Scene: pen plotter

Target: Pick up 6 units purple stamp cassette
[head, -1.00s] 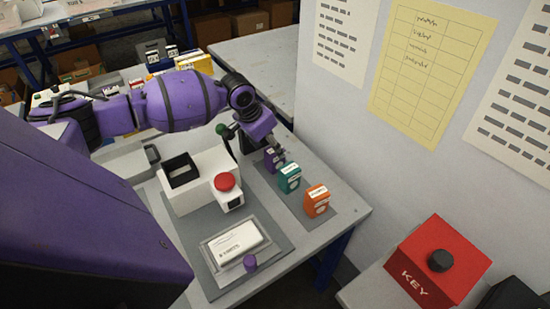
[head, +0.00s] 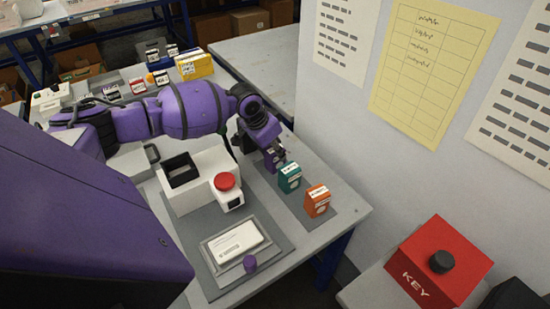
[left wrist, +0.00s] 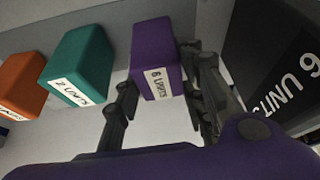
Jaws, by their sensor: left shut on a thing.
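The purple stamp cassette (left wrist: 155,50), labelled 6 UNITS, stands between the fingers of my left gripper (left wrist: 160,82) in the left wrist view. One finger is on each side of it, and the gripper is shut on it. In the head view my left gripper (head: 270,153) covers much of the purple cassette (head: 274,166) at the far end of the cassette row. Whether its bottom is clear of the surface cannot be told. My right gripper is not in view.
A teal cassette (head: 289,178) and an orange cassette (head: 317,201) stand in the same row. A white machine with a red button (head: 225,181) is left of the row. A black block marked 6 UNIT (left wrist: 280,65) is close by the right finger.

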